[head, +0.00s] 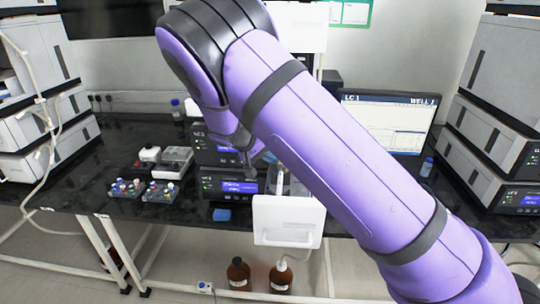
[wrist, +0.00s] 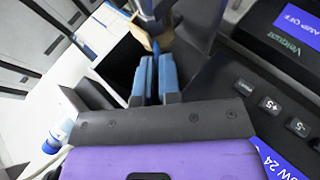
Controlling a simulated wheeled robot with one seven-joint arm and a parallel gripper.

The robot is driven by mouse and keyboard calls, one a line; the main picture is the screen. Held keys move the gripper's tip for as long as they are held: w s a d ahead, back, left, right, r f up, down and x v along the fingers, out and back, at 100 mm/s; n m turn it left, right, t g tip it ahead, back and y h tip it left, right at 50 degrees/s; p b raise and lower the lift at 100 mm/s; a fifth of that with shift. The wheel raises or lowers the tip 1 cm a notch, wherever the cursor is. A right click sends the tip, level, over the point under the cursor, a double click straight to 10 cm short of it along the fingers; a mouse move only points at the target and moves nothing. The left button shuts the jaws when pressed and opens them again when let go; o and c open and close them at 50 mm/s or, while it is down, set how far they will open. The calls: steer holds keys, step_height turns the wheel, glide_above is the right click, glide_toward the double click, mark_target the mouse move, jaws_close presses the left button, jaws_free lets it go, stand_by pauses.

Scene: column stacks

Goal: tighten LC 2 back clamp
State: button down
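My gripper (wrist: 155,62) shows its two blue fingertips close together in the wrist view, with a thin gap between them. A metallic blue-grey fitting with a brownish tip (wrist: 155,46) is right at the fingertips; I cannot tell whether it is the LC 2 back clamp or whether the fingers grip it. In the head view my gripper (head: 249,164) points down in front of the middle instrument stack (head: 238,187), beside a white open door panel (head: 288,220). My purple arm covers much of that stack. No clamp can be made out in the head view.
Instrument towers stand at the left (head: 40,130) and right (head: 495,140). A monitor (head: 388,120) stands behind my arm. Vial racks (head: 160,190) sit on the dark bench left of the stack. Brown bottles (head: 238,274) stand below. Buttons (wrist: 270,103) are close right of my fingers.

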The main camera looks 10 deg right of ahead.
steer(key=c, duration=1.3)
jaws_free()
steer(key=shift+a, duration=0.1)
steer(key=v, duration=1)
steer(key=shift+s+a+r, duration=0.15)
steer(key=shift+a+r, duration=0.05)
steer(key=shift+r, duration=0.05)
steer(key=s+d+r+g+y, duration=0.1)
steer(key=s+d+r+y, duration=0.7)
steer(key=s+d+r, duration=0.85)
steer(key=s+d+r+t, duration=0.1)
steer(key=s, duration=0.6)
steer(key=s+d+n+t+y, duration=0.1)
steer(key=s+d, duration=0.1)
steer(key=s, duration=0.5)
steer(key=s+d+r+t, duration=0.1)
steer(key=s+d+t, duration=0.1)
steer(key=s, duration=0.6)
steer(key=shift+d+r+n+y, duration=0.2)
steer(key=shift+r+n+y, duration=0.1)
steer(key=shift+y, duration=0.1)
